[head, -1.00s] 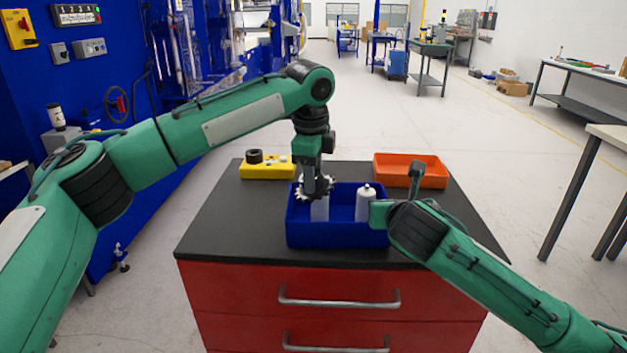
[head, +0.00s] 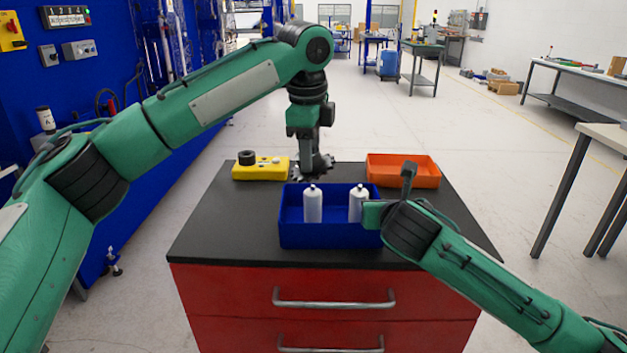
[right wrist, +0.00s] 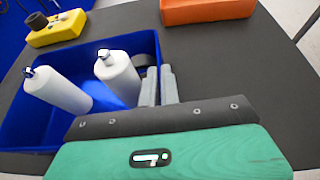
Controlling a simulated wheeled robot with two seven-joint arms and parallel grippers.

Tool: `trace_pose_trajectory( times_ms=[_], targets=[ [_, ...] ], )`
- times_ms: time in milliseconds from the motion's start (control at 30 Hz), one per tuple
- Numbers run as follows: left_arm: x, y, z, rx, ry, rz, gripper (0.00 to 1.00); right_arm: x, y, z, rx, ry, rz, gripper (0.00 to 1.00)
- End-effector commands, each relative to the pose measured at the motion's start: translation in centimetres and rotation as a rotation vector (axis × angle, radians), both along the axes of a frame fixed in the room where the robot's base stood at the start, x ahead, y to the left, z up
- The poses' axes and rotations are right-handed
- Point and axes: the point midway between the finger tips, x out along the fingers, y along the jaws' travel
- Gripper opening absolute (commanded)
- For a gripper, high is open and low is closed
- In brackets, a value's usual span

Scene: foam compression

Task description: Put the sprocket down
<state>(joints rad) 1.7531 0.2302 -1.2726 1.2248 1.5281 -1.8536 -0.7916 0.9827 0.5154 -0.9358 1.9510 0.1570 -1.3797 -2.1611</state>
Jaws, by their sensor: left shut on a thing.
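My left gripper (head: 309,172) is shut on the sprocket (head: 322,166), a dark grey toothed disc. It holds the sprocket over the black worktop (head: 225,215), just behind the blue bin, with the fingers pointing down. Part of the sprocket is hidden by the fingers, and I cannot tell whether it touches the worktop. My right gripper (right wrist: 160,75) shows its two grey fingers close together with nothing visible between them, at the right side of the blue bin.
The blue bin (head: 330,236) holds two white bottles (head: 313,206) (head: 357,204). A yellow control box (head: 258,172) with a black knob stands at the back left, and an orange tray (head: 404,172) at the back right. The worktop's left part is clear.

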Motion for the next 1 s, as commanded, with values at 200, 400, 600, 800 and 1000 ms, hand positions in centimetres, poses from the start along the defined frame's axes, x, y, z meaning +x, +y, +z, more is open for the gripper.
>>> trace_pose_trajectory(
  times_ms=[200,400,600,800,1000],
  targets=[
    [0.0,0.0,-1.7,0.0,-0.002,0.0,0.02,0.0,0.0,0.0,0.0,0.001,0.0,0.0],
    [0.0,0.0,-4.5,0.0,-0.002,0.0,0.02,0.0,0.0,0.0,0.0,0.001,0.0,0.0],
    [0.0,-0.1,-4.7,-0.002,-0.003,0.0,0.02,0.0,0.0,0.0,0.0,0.001,0.0,0.0],
    [0.0,-0.1,-5.1,-0.001,-0.002,0.0,0.02,0.0,0.0,0.0,0.0,0.001,0.0,0.0],
    [0.0,-0.1,-5.8,-0.001,-0.002,0.0,0.02,0.0,0.0,0.0,0.0,0.001,0.0,0.0]
  ],
)
